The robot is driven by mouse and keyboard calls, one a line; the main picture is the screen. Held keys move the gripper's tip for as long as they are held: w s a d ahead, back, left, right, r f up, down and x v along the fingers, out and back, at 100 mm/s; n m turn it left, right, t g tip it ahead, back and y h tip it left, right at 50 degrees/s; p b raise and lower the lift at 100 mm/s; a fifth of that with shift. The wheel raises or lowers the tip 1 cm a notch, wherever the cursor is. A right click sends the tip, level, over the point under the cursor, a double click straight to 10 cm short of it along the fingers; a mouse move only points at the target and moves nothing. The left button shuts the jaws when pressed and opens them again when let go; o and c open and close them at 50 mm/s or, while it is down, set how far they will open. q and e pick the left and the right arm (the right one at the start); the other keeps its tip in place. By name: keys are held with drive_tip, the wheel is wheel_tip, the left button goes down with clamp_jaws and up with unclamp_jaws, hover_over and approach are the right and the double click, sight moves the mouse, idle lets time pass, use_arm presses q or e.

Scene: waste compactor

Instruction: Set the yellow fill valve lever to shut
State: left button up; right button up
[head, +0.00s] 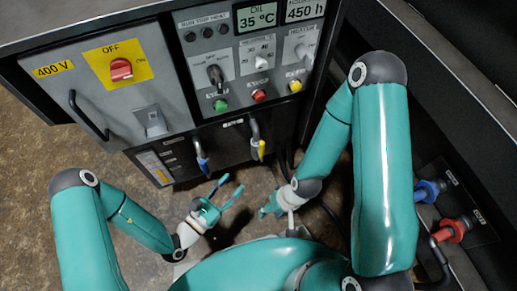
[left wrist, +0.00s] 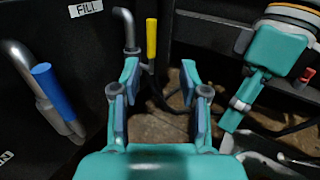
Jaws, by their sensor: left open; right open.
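The yellow fill valve lever (head: 262,150) hangs down beside its grey pipe on the dark lower front of the cabinet. In the left wrist view the yellow lever (left wrist: 151,38) points roughly straight up and down, right of the FILL label (left wrist: 86,8). My left gripper (head: 226,186) is open and empty, in front of the cabinet and below the lever in the head view. In the left wrist view its open fingers (left wrist: 160,76) stand short of the lever, apart from it. My right gripper (head: 271,208) is to the right, near the floor; its fingers are small in view.
A blue-handled valve lever (head: 203,165) hangs left of the yellow one; it also shows in the left wrist view (left wrist: 53,92). A control panel (head: 240,80) is above. My right arm stands close on the right. Blue (head: 428,190) and red (head: 452,230) couplings are on the right.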

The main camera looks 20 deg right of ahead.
sight(262, 145)
use_arm(q)
drive_tip(key=shift+n+t, duration=0.3)
drive_tip(key=shift+t, duration=0.1)
drive_tip(key=b+x, duration=0.1)
drive_tip(key=x, duration=0.4)
drive_tip(key=b+x, duration=0.1)
drive_tip(key=x, duration=0.5)
drive_tip(key=b+x, duration=0.2)
drive_tip(key=x, duration=0.3)
drive_tip(key=shift+w+f, duration=0.35)
drive_tip(key=shift+w, duration=0.3)
clamp_jaws()
